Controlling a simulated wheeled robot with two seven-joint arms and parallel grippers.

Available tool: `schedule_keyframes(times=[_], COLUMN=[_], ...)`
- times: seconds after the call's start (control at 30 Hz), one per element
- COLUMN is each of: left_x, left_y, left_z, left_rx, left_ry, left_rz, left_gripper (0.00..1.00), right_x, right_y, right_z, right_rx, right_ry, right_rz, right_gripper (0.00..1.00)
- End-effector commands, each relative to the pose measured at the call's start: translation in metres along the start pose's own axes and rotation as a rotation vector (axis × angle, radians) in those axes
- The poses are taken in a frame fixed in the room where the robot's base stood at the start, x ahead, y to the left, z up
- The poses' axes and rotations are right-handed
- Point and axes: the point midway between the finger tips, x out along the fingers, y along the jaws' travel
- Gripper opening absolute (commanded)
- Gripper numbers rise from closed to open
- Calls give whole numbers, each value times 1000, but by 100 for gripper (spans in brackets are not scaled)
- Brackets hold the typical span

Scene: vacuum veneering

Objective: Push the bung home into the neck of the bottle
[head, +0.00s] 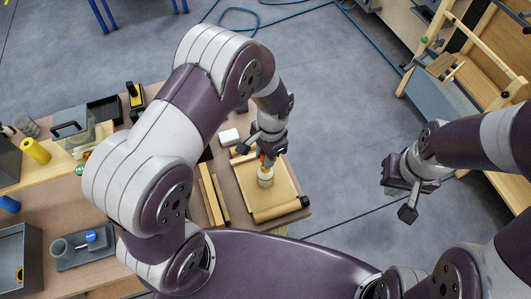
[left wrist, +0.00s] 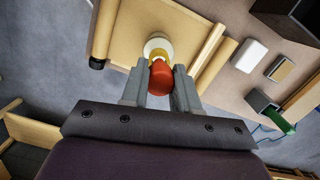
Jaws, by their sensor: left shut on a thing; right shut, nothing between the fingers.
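The bottle (head: 265,178) is a small pale vessel standing on the tan board at the right end of the bench. In the left wrist view the bottle (left wrist: 157,44) shows a pale body and a yellow upper part. The bung (left wrist: 160,77) is orange-red and sits between the fingertips of my left gripper (left wrist: 160,85), which is shut on it. In the head view my left gripper (head: 265,157) is right above the bottle. The bung is at the bottle's top; how deep it sits in the neck I cannot tell. My right gripper (head: 398,188) is shut and empty, over the floor.
The tan board (head: 283,192) has a roll along its front edge. Wooden strips (head: 213,195) lie to its left, and a white block (head: 229,137) lies behind. A grey tray (head: 80,250) and a yellow cylinder (head: 35,151) are further left. A wooden rack stands at the right.

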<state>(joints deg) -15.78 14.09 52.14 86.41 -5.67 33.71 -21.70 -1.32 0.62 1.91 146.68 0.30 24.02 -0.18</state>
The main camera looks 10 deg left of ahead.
Motion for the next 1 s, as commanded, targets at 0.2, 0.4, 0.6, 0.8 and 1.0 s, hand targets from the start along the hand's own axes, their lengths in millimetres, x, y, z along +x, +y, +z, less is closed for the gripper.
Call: schedule_keyframes(times=[0.2,0.4,0.6,0.8,1.0], left_x=[6,11,16,21,20], left_y=[0,0,0,0,0], left_z=[-1,-1,-2,-3,-3], left_rx=[0,0,0,0,0], left_ry=[-1,0,1,1,1], left_rz=[0,0,0,0,0], left_gripper=[2,2,2,2,59], right_x=[4,8,11,14,13], right_y=[0,0,0,0,0], right_z=[0,1,1,2,2], right_rx=[0,0,0,0,0], right_ry=[0,0,0,0,0], right_rz=[0,0,0,0,0], right_gripper=[0,0,0,0,0])
